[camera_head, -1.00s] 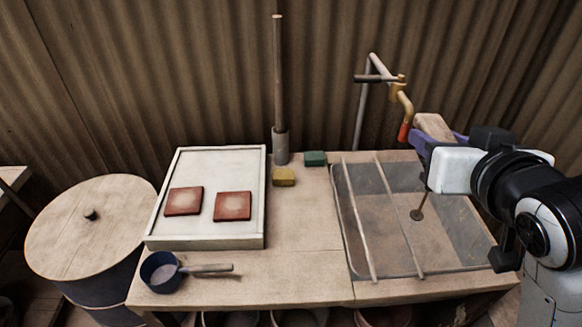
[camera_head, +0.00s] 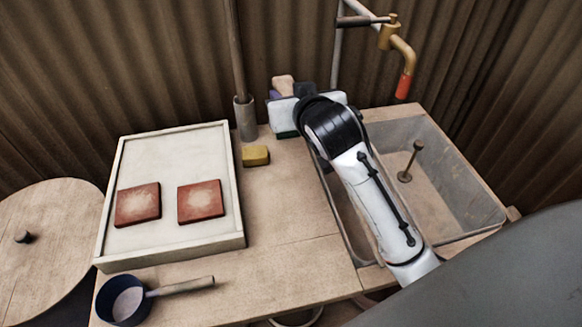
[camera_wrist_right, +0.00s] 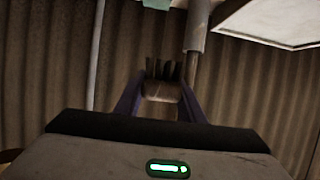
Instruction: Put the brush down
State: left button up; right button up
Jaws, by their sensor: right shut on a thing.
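The brush (camera_head: 283,84) is a pale wooden block; its dark bristles show in the right wrist view (camera_wrist_right: 163,69). My right gripper (camera_head: 279,92) is shut on it, with a purple finger on each side of the wooden block. It holds the brush at the back of the bench, right of the grey pole holder, in front of the corrugated wall. Whether the brush touches anything below is hidden by the gripper and its white body. My left gripper is not in view.
A white-framed tray (camera_head: 240,215) with two red tiles is at left. A yellow block (camera_head: 255,155) lies beside it; a green block (camera_head: 286,134) is mostly hidden. The pole holder (camera_head: 245,118) stands close to the gripper. The sink (camera_head: 460,185) and tap (camera_head: 402,62) are right. A blue pan (camera_head: 115,304) sits in front.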

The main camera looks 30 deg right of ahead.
jog(key=b, duration=0.2)
send_over(294, 161)
notch_tip(294, 161, down, 8)
jog(key=shift+h, duration=0.4)
notch_tip(294, 161, down, 6)
jog(key=shift+f+b, duration=0.2)
jog(key=shift+b, duration=0.2)
notch_tip(294, 161, down, 4)
jog(key=shift+r+b, duration=0.2)
jog(key=shift+b, duration=0.2)
jog(key=shift+w+f, duration=0.1)
jog(key=shift+f, duration=0.2)
jog(key=shift+f, duration=0.15)
jog(key=o, duration=1.1)
